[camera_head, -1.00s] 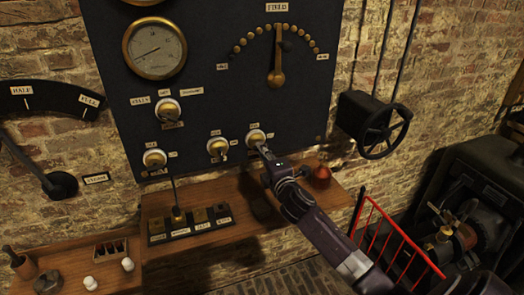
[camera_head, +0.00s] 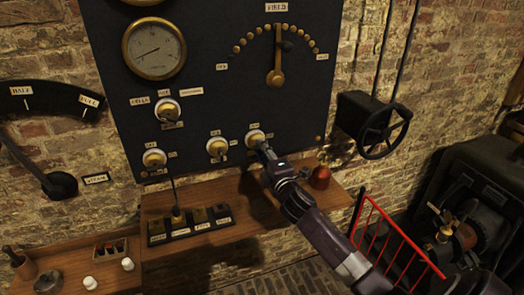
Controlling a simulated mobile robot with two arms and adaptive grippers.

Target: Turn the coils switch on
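The dark panel (camera_head: 215,75) carries a lower row of brass-and-white rotary switches: a left one (camera_head: 154,158), a middle one (camera_head: 217,147) and a right one (camera_head: 255,138). Another similar switch (camera_head: 167,110) sits above the left one. Their small labels are too blurred for me to tell surely which is the coils switch. My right gripper (camera_head: 264,148) is at the lower edge of the right switch, its tips at or very near the small lever. The tips hide that lever, so I cannot tell contact or its setting. My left gripper is not in view.
A black handwheel (camera_head: 385,131) is at the right. A red rail (camera_head: 400,240) stands beside my forearm.

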